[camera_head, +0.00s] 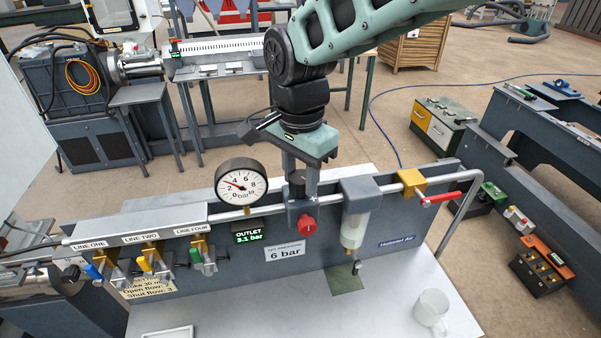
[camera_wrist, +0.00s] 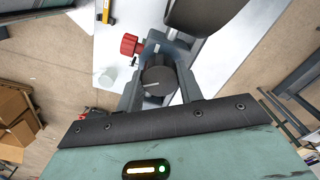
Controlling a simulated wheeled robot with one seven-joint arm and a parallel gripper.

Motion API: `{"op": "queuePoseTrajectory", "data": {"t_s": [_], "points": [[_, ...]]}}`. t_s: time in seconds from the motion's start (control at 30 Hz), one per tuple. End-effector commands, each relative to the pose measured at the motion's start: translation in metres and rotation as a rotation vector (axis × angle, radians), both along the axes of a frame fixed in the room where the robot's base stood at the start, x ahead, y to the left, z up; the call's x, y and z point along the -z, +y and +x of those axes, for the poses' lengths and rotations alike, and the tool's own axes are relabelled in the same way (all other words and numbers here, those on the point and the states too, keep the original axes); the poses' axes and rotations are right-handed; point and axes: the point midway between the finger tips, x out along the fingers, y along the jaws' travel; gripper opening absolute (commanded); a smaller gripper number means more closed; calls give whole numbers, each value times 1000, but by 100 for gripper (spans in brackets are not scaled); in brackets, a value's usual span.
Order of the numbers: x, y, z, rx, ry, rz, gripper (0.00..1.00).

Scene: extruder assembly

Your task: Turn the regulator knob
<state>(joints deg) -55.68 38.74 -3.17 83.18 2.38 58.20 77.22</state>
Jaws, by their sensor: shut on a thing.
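The black regulator knob (camera_wrist: 158,80) with a white pointer line sits between my fingers in the wrist view. In the head view the knob (camera_head: 297,179) shows partly, on top of the grey regulator body with a red knob (camera_head: 307,225) on its front. My gripper (camera_head: 300,180) comes down from above and is shut on the black knob; it also shows in the wrist view (camera_wrist: 160,82). The round gauge (camera_head: 241,184) has its needle near 3. The outlet display (camera_head: 249,235) reads 3.1 bar. A sign (camera_head: 285,251) reads 6 bar.
A filter bowl (camera_head: 354,228) and a yellow valve with a red lever (camera_head: 440,198) stand right of the regulator. Several line valves (camera_head: 150,260) are at the left. A clear mug (camera_head: 431,308) stands on the white bench (camera_head: 390,315), front right.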

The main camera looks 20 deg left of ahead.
Motion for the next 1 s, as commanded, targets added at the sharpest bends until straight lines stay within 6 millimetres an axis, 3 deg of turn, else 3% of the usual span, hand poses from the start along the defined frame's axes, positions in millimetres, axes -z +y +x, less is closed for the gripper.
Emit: {"op": "queuePoseTrajectory", "data": {"t_s": [1.0], "points": [[-4,0,2,965,-6,3,14]]}}
